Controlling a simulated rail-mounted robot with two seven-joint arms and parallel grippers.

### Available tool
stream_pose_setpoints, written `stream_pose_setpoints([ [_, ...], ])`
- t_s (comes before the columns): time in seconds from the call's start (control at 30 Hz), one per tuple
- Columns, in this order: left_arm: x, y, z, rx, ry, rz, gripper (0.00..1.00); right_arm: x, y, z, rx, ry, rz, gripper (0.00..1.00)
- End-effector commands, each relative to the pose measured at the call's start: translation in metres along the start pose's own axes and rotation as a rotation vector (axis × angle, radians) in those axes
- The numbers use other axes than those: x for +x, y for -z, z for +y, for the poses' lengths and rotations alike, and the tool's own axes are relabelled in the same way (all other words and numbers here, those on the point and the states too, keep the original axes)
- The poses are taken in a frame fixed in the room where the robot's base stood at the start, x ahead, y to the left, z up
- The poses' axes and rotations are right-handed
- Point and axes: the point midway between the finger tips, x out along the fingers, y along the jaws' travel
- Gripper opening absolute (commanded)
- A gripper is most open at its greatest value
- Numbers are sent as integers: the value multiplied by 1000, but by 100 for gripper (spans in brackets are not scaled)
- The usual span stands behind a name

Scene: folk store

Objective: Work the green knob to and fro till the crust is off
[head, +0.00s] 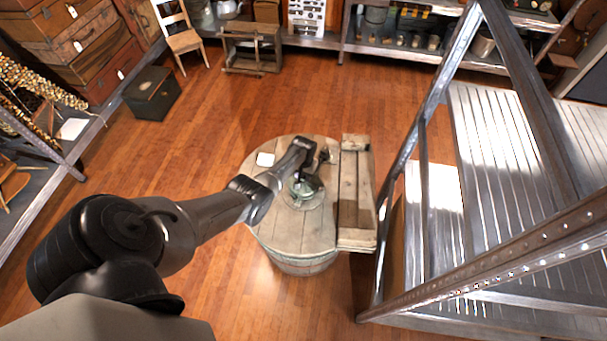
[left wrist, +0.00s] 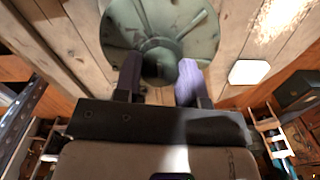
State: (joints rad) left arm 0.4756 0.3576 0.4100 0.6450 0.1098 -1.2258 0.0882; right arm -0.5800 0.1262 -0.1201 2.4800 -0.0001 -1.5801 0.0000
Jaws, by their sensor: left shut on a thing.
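The green knob shows in the left wrist view (left wrist: 190,25) as a round, dull green disc with ridges or spokes around a dark centre. In the head view the green piece (head: 305,190) sits on the round wooden barrel top (head: 295,238), partly hidden by my left gripper (head: 312,168). My right gripper is not in view.
A white card (head: 265,159) lies on the barrel top, left of the knob. A metal-framed rack (head: 430,200) rises close on the right. The floor left of the barrel is clear.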

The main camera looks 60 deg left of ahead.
Motion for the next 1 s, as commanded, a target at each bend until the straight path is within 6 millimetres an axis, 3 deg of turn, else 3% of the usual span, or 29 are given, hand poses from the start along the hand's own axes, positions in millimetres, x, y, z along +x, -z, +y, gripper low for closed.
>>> stream_pose_setpoints([
  [0.27, 1, 0, 0, -1, 0, 0, 62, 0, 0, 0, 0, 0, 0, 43],
  [0.57, -3, 0, 0, -1, 0, 1, 63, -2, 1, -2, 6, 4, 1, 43],
  [0.67, -13, 0, 0, -1, 1, 2, 63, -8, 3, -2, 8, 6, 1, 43],
  [1.0, -76, 0, 0, 0, 1, 4, 63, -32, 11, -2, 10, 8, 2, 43],
])
